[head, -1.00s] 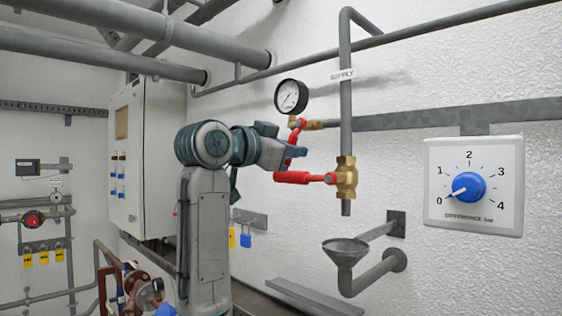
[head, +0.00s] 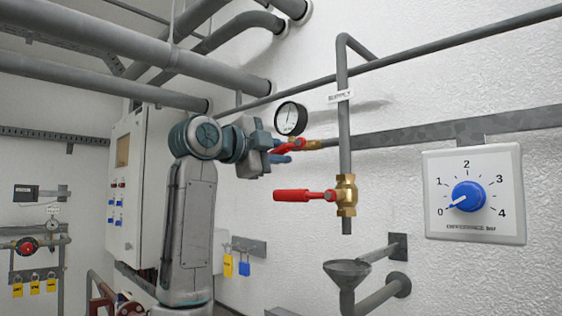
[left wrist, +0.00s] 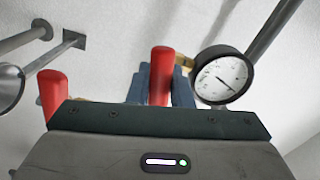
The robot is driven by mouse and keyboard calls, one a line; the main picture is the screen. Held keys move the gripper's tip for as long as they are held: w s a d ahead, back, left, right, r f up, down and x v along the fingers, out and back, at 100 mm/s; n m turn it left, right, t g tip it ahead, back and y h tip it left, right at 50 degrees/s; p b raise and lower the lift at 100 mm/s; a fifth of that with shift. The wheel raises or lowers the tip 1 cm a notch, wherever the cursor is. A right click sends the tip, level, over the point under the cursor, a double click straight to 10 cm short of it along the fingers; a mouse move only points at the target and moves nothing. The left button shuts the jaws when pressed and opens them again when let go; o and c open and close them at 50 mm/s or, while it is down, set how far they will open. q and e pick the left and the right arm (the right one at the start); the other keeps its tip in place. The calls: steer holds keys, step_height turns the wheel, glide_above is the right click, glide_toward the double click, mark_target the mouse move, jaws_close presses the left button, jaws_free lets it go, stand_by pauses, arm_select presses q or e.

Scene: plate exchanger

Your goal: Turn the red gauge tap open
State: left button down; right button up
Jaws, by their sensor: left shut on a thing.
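The red gauge tap (head: 292,146) sits on a brass fitting just below the round pressure gauge (head: 291,118). Its lever points left, roughly along the horizontal. My left gripper (head: 280,158) is at this lever. In the left wrist view, the red lever (left wrist: 160,75) stands between the two blue-grey fingers (left wrist: 160,92), and the gripper is shut on it. The gauge also shows there, to the right (left wrist: 222,76). In the head view the gripper hides part of the lever. My right gripper is not in view.
A second red lever (head: 300,195) on a brass valve (head: 346,195) lies just below, on the vertical supply pipe (head: 344,120). A funnel (head: 346,272) is under it. A blue difference knob (head: 468,196) is at right. Pipes run overhead.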

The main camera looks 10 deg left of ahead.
arm_select(q)
steer(key=shift+r+m, duration=0.45)
steer(key=shift+m, duration=0.55)
steer(key=shift+a+r+m, duration=0.1)
steer(key=shift+r+m, duration=0.05)
steer(key=shift+m, duration=0.25)
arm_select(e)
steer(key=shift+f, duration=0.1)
arm_select(q)
steer(key=shift+r+m, duration=0.1)
steer(key=shift+m, duration=0.2)
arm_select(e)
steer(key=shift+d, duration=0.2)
arm_select(q)
steer(key=c, duration=1.3)
jaws_free()
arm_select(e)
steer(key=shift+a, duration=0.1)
